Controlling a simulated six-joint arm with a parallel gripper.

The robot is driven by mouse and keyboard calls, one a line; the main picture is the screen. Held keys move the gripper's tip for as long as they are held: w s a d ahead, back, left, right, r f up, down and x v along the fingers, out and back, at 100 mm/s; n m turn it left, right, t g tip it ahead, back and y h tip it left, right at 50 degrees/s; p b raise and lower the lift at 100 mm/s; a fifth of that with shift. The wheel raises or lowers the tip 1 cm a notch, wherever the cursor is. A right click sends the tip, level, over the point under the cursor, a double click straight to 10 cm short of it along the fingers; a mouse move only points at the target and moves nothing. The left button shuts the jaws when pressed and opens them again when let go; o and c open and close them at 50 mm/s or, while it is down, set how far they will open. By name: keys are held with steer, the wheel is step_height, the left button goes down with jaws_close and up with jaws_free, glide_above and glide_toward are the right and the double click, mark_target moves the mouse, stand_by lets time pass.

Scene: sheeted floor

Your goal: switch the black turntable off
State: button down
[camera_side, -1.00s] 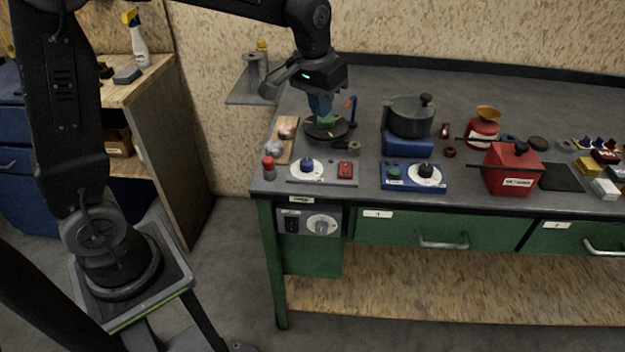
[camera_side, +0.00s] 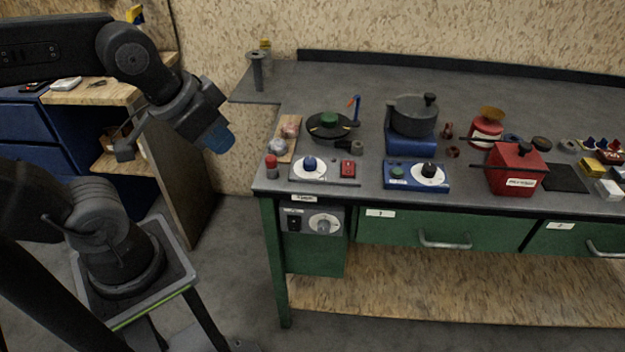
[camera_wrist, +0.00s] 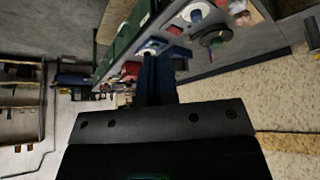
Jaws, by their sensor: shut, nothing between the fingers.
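The black turntable (camera_side: 318,134) is a round dark disc with yellow marks on the bench's left part, with a green piece (camera_side: 330,119) at its middle. It also shows near the top of the wrist view (camera_wrist: 213,40). In front of it is a pale panel (camera_side: 326,178) with a blue knob on a white dial (camera_side: 310,164) and a red switch (camera_side: 348,168). The switch's position is too small to read. My gripper (camera_side: 219,138), with blue fingers, is shut and empty, in the air left of the bench. The fingers also show in the wrist view (camera_wrist: 157,78).
A wooden board with small items (camera_side: 288,138) and a red button (camera_side: 271,162) are left of the turntable. A pot (camera_side: 414,118) stands on a blue base to its right, behind a blue panel (camera_side: 415,184). Floor between bench and wooden cabinet is clear.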

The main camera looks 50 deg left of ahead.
steer(key=n+g+y, duration=0.1)
steer(key=n+g, duration=0.4)
steer(key=n, duration=2.2)
glide_above(347, 163)
steer(key=s+d, duration=0.1)
step_height(347, 163, down, 7)
steer(key=shift+s+d+f, duration=0.15)
steer(key=shift+f, duration=0.05)
steer(key=f, duration=0.9)
steer(key=w+a+f, duration=0.1)
steer(key=f, duration=0.4)
steer(key=shift+a, duration=0.1)
